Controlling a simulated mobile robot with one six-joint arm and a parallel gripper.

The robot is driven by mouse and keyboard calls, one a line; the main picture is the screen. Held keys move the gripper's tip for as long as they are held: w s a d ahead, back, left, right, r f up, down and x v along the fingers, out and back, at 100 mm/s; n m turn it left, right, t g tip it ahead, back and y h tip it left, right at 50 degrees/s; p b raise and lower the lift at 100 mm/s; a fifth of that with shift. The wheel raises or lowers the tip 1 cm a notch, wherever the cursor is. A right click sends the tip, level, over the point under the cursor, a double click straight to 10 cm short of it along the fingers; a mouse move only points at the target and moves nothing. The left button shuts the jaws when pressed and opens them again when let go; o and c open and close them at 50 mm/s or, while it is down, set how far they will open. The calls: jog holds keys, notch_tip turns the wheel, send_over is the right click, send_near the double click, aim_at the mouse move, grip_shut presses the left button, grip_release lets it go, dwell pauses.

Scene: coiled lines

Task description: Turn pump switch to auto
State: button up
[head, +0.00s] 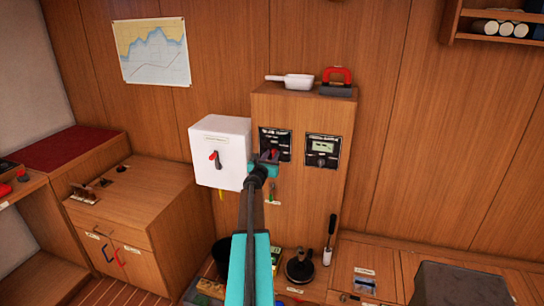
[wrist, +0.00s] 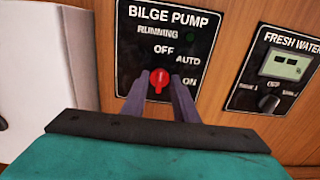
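The bilge pump panel (wrist: 140,35) is a black plate with the labels RUNNING, OFF, AUTO and ON. It also shows in the head view (head: 275,138), partly covered by my gripper (head: 265,162). The pump switch (wrist: 159,80) is a round red knob low on the panel. Its pale mark appears to point up, towards OFF. In the wrist view my gripper (wrist: 158,90) has one dark finger on each side of the knob. The fingers look parted, with small gaps beside the knob; contact is not visible. The knob's lower side is partly hidden.
A fresh water panel (wrist: 278,70) with a small display and a dark knob is to the right. A white box (head: 220,150) with a red-tipped lever stands out on the left.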

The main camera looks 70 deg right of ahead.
grip_shut()
jog(key=shift+f+m+b, duration=0.15)
jog(key=shift+m+b, duration=0.15)
jog(key=shift+b, duration=0.55)
jog(key=shift+m+b, duration=0.3)
jog(key=shift+b, duration=0.05)
jog(key=m+b, duration=0.3)
jog(key=b, duration=0.2)
jog(key=shift+s+f, duration=0.1)
jog(key=shift+m+b, duration=2.2)
jog(key=shift+b, duration=0.85)
jog(key=shift+r, duration=0.2)
